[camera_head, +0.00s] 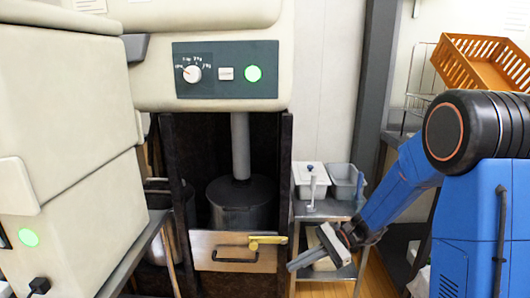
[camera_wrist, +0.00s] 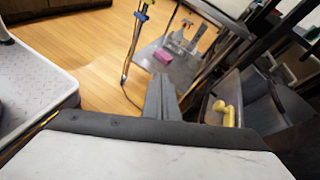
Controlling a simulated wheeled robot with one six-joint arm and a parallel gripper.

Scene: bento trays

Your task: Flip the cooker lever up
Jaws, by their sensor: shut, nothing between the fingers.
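The cooker lever (camera_head: 267,241) is a yellow bar at the upper right of the cooker's low front panel (camera_head: 207,255). It lies roughly level in the head view. It also shows in the wrist view as a yellow, knobbed piece (camera_wrist: 226,110), to the right of my fingers. My gripper (camera_head: 292,266) is shut and empty. In the head view its tips are just right of and below the lever, by the panel's right edge. In the wrist view my shut fingers (camera_wrist: 160,97) point past the lever, with a gap between them.
A control panel (camera_head: 225,70) with a dial and lit green button is above the cooker's dark opening. A metal pot (camera_head: 241,207) stands inside. A small steel table with bins (camera_head: 309,180) stands right of the cooker. A pink item (camera_wrist: 164,56) shows in the wrist view.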

